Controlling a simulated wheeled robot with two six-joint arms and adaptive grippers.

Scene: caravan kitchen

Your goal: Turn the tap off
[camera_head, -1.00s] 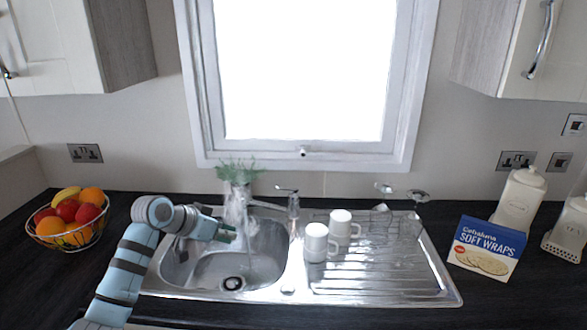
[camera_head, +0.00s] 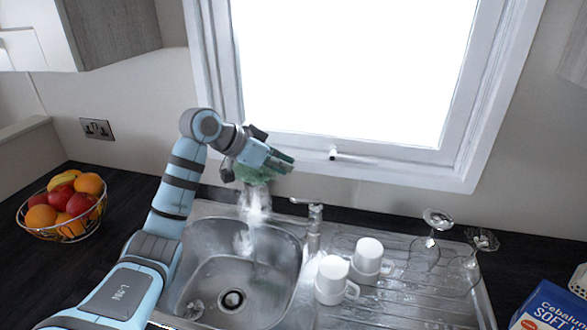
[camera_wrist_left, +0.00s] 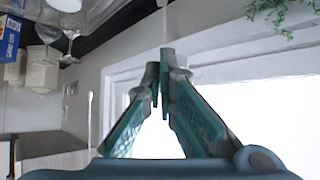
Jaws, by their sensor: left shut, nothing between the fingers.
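The chrome tap (camera_head: 313,228) stands at the back of the sink (camera_head: 204,210), right of the basin. Its lever (camera_head: 304,201) sits on top and points left. A faint thin streak shows below it over the basin; I cannot tell if this is running water. My left gripper (camera_head: 290,163) is shut and empty, above and slightly left of the tap, in front of the window's lower frame and apart from the lever. Its closed green fingers also show in the left wrist view (camera_wrist_left: 163,78), where I cannot make out the tap. My right gripper is not in view.
Two white mugs (camera_head: 332,279) and upturned glasses (camera_head: 437,220) stand on the drainer right of the tap. A leafy plant (camera_head: 253,174) in a clear vase is partly behind my left gripper. A fruit bowl (camera_head: 62,232) is at left, a blue box (camera_head: 548,308) at right.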

